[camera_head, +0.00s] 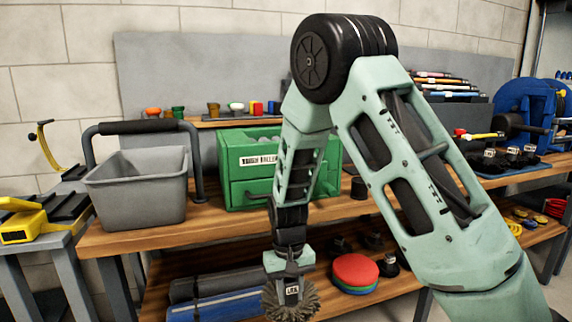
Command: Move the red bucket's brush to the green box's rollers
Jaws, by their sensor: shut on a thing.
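My gripper (289,270) hangs low at the picture's middle, in front of the wooden bench. It is shut on a brush (307,300) with a dark round bristle head and a small white label, held pointing down. The lower end of the brush is close to the bottom edge of the picture. The green box (235,192) stands on the bench top behind my arm, with a white label partly readable as rollers. Grey rounded items, perhaps the rollers, show in its top. My arm hides part of its front and right side. I cannot make out a red bucket.
A grey bin (135,200) with a black-handled frame stands left of the green box. Red and green discs (355,271) lie on the lower shelf, right of the brush. A blue reel (525,105) stands at the right. The bench's front edge lies behind my gripper.

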